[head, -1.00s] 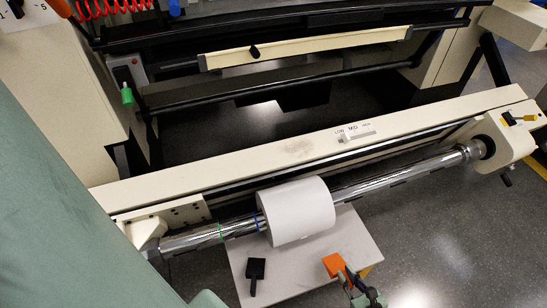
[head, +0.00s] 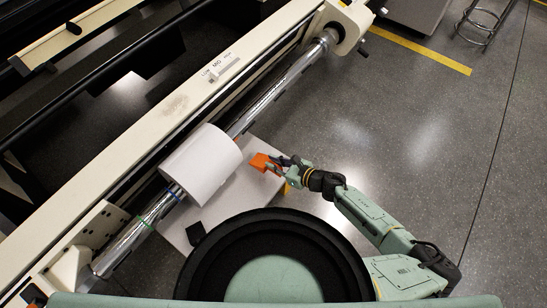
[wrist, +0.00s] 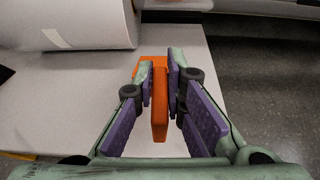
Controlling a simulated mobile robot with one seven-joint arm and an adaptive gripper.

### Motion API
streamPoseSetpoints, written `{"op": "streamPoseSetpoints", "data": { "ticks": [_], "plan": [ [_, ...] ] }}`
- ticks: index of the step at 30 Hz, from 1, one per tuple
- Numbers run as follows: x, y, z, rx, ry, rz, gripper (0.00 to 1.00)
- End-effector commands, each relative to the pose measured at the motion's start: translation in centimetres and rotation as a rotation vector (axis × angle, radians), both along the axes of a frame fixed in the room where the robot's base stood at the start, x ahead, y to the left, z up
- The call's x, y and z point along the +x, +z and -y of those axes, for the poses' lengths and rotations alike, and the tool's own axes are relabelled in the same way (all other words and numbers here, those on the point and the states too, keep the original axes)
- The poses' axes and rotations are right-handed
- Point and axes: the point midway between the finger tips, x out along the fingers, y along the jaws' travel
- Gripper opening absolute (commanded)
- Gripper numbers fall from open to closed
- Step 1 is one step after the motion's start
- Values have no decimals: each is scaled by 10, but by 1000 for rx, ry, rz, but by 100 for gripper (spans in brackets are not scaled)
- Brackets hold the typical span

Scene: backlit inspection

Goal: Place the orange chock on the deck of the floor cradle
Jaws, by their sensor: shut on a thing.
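The orange chock (head: 261,162) is at the tips of my gripper (head: 277,164), over the right end of the pale deck (head: 228,205) of the floor cradle. In the wrist view, the chock (wrist: 159,105) stands between the purple-padded fingers of my gripper (wrist: 160,82), which are shut on it. The deck (wrist: 75,115) spreads below and to the left in that view. I cannot tell whether the chock touches the deck or is just above it. The fingers hide part of the chock.
A white roll (head: 202,163) on a chrome shaft (head: 280,87) lies over the deck, left of the chock. A black object (head: 195,232) is at the deck's near side. A cream machine beam (head: 160,115) runs behind. Open grey floor (head: 420,140) lies to the right.

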Motion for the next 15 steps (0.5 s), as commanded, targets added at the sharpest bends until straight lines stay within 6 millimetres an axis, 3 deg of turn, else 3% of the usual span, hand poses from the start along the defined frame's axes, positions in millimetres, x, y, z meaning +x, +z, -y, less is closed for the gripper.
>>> {"op": "streamPoseSetpoints", "data": {
  "ticks": [3,6,10,15],
  "plan": [
    [26,-3,0,-2,3,0,0],
    [38,-4,0,0,2,0,0],
    [44,-8,0,1,0,-1,0],
    [44,-31,0,1,-1,-3,0]
  ]
}}
